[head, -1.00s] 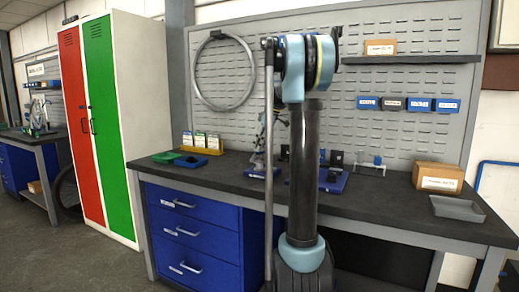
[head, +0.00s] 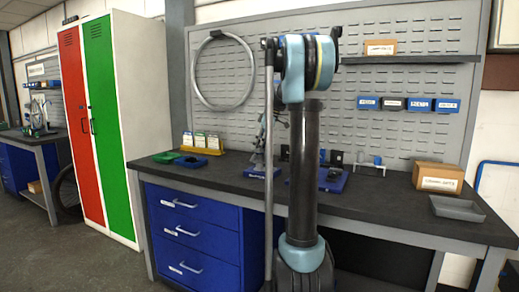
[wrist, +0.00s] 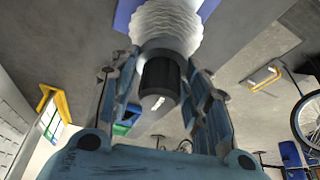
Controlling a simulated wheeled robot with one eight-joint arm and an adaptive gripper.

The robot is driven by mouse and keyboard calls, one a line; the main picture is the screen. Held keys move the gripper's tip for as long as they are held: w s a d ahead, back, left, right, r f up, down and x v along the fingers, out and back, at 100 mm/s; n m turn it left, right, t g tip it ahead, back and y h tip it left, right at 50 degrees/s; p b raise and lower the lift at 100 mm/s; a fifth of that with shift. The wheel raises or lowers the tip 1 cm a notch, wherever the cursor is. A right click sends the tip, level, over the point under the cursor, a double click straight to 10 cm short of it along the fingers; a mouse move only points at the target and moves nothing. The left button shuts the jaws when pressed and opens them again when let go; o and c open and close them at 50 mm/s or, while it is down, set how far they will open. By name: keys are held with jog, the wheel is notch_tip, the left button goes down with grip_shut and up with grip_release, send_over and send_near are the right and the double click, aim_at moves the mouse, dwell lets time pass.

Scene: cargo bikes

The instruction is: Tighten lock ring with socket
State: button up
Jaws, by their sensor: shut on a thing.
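In the wrist view my gripper (wrist: 162,64) is shut on a black cylinder with a small white mark, which looks like the socket (wrist: 160,82). The fingers lie on both sides of it. Beyond the cylinder is a white ribbed round part (wrist: 168,22); I cannot tell whether the two touch. I cannot make out the lock ring. In the head view my gripper is hidden by my own arm. A blue-based stand (head: 262,172) and a blue tray (head: 333,181) with dark items stand on the bench, partly covered by my arm.
The dark workbench (head: 400,205) has blue drawers below. A grey tray (head: 457,209) and a cardboard box (head: 438,177) are at its right. Green (head: 166,157) and blue (head: 191,162) trays are at its left. A pegboard (head: 350,130) with a shelf closes the back.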

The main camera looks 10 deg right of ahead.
jog(key=m+t, duration=0.1)
jog(key=m, duration=0.1)
jog(key=shift+s+m+h, duration=0.1)
jog(key=shift+m+h, duration=0.2)
jog(key=m+h, duration=0.1)
jog(key=m, duration=0.2)
jog(key=shift+m+t, duration=0.4)
jog(key=shift+f, duration=0.1)
jog(key=m+h, duration=0.1)
jog(key=m, duration=0.2)
jog(key=m+h, duration=0.1)
jog(key=m, duration=0.2)
jog(key=shift+t, duration=0.4)
jog(key=shift+d+m+g+h, duration=0.1)
jog(key=shift+m+h, duration=0.35)
jog(key=shift+m, duration=0.7)
jog(key=shift+a+m+g+h, duration=0.1)
jog(key=shift+m+h, duration=0.3)
jog(key=shift+m, duration=0.7)
jog(key=shift+d+m+g+h, duration=0.1)
jog(key=shift+m+h, duration=0.35)
jog(key=shift+m, duration=0.7)
jog(key=m+g+h, duration=0.1)
jog(key=m, duration=0.5)
jog(key=shift+g+h, duration=0.4)
